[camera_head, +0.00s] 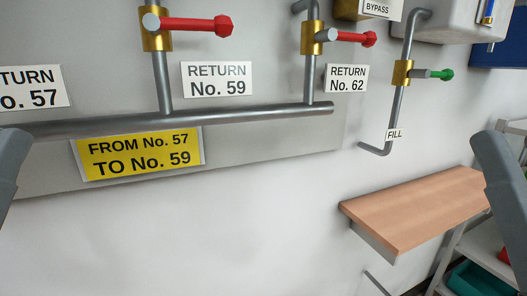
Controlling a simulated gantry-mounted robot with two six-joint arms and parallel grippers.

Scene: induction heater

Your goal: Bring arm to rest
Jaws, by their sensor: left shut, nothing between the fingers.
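A grey part of my left arm shows at the left picture edge, in front of the wall panel. A grey part of my right arm shows at the right picture edge, in front of the shelf area. Both arm parts run out of the picture, and no fingertips of either gripper show. Neither visible arm part holds anything in this view.
A grey pipe (235,118) crosses the wall panel, with red-handled valves (195,26) (352,37) above it. A green-handled valve (434,74) is at upper right. A wooden shelf (415,208) juts out at right. The white wall below the yellow sign (138,154) is clear.

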